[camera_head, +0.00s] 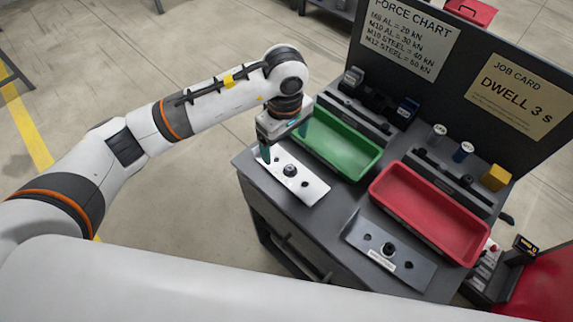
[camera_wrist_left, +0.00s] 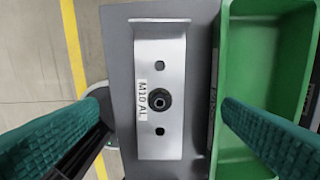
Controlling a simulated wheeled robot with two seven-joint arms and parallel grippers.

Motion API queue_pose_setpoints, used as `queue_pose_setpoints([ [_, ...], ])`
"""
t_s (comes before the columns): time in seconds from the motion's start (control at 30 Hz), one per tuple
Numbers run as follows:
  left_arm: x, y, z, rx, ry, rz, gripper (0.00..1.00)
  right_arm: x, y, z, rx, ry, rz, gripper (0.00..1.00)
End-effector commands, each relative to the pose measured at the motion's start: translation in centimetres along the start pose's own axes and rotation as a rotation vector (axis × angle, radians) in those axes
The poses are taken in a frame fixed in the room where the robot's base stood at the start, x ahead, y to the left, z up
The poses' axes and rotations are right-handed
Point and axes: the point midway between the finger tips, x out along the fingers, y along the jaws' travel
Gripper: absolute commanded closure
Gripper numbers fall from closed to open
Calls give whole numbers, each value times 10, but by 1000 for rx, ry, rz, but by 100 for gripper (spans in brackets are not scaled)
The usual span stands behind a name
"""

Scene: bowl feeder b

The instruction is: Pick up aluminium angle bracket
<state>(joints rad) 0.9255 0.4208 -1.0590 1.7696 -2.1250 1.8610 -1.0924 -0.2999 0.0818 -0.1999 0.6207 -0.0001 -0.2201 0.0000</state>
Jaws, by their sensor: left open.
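The aluminium angle bracket (camera_head: 312,188) is a pale silver plate with a dark bolt in its middle, lying at the left end of the grey bench top. In the left wrist view the bracket (camera_wrist_left: 160,60) carries an "M10 AL" label and shows two more dark holes in line with the bolt. My left gripper (camera_head: 284,141) is open and above the bracket's far end. In the left wrist view its green fingers stand on either side of the bracket, apart from it, with nothing between them held. My right gripper is not in view.
A green tray (camera_head: 345,155) sits close beside the bracket. A red tray (camera_head: 425,212) and a darker bracket (camera_head: 415,270) are to the right. A dark upright panel (camera_head: 465,65) with a force chart and job card rises behind. Small parts line racks behind the trays.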

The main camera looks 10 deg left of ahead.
Motion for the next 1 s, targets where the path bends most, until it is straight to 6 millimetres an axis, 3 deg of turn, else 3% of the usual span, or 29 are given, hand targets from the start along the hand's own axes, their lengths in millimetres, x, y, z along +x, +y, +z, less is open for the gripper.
queue_pose_setpoints([
  [0.63,77,1,-6,-2,6,0,11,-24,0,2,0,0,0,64],
  [0.93,85,0,-6,1,4,-4,11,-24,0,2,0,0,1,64],
  [1.0,84,0,-6,1,4,-4,19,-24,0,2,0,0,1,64],
])
